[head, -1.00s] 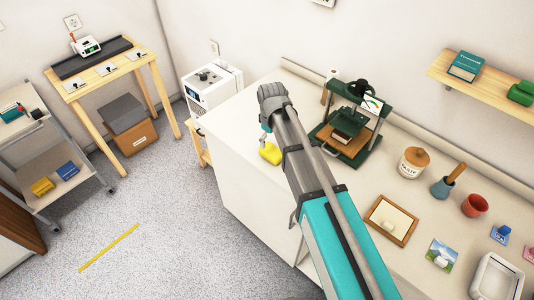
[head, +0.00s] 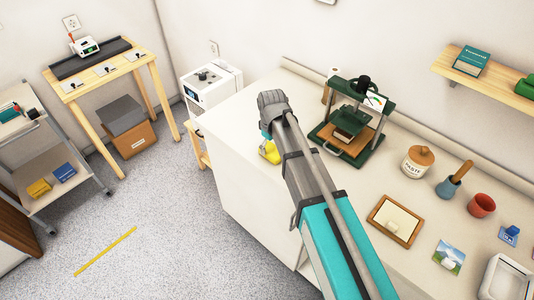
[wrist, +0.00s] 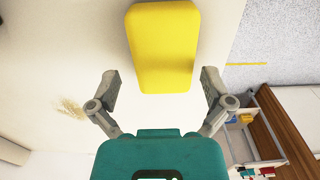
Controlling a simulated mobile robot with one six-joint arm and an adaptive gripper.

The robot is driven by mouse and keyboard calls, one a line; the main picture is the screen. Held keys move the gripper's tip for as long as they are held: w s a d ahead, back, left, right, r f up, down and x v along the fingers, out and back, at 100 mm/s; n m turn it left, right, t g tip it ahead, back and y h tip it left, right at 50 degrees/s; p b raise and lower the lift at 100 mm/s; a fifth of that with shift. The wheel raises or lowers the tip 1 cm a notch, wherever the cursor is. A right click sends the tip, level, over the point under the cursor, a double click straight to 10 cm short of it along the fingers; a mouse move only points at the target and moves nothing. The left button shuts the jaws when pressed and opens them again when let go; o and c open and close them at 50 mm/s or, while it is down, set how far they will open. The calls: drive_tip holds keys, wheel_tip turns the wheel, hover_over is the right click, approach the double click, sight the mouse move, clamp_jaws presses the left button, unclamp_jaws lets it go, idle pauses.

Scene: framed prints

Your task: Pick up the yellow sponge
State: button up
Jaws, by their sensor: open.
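The yellow sponge (wrist: 163,47) lies on the white counter (head: 240,170) near its front edge. In the head view the sponge (head: 269,153) is partly hidden behind my arm. My gripper (wrist: 159,88) is open in the wrist view, with one finger on each side of the sponge's near end. The sponge lies mostly ahead of the fingertips, and nothing is held. In the head view my gripper (head: 266,133) is mostly hidden by my wrist.
A green press (head: 350,125) stands behind my arm on the counter. To the right are a paste jar (head: 417,162), a framed print (head: 394,221), a mortar (head: 448,188) and a red pot (head: 481,205). The counter left of the sponge is clear.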

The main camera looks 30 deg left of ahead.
drive_tip(key=shift+f+b, duration=0.65)
drive_tip(key=shift+f, duration=0.35)
drive_tip(key=c, duration=0.7)
